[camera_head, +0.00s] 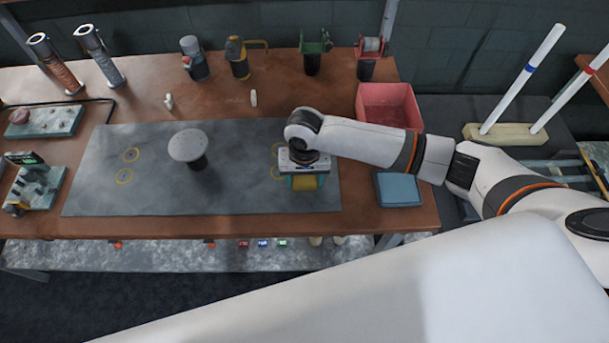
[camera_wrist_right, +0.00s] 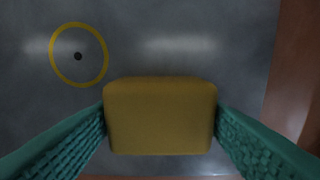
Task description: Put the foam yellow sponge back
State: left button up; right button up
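The yellow foam sponge (camera_wrist_right: 160,116) sits between the two green textured fingers of my right gripper (camera_wrist_right: 160,130) in the right wrist view, with both fingers touching its sides. In the head view the sponge (camera_head: 305,183) shows under my right gripper (camera_head: 303,179), over the right part of the grey mat (camera_head: 230,190). I cannot tell whether the sponge touches the mat. Yellow circles are marked on the mat, and one (camera_wrist_right: 78,55) is left of the sponge in the wrist view. My left gripper is not in view.
A round grey disc on a post (camera_head: 188,146) stands mid-mat. A pink bin (camera_head: 386,105) and a blue pad (camera_head: 398,189) are on the right of the table. Torches and holders line the back. The mat between the left circles and the disc is clear.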

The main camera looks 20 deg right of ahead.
aim_at(304, 177)
jog(key=shift+o, duration=1.3)
jog(key=shift+r, duration=0.15)
notch_tip(304, 177, up, 12)
jog(key=b, duration=0.1)
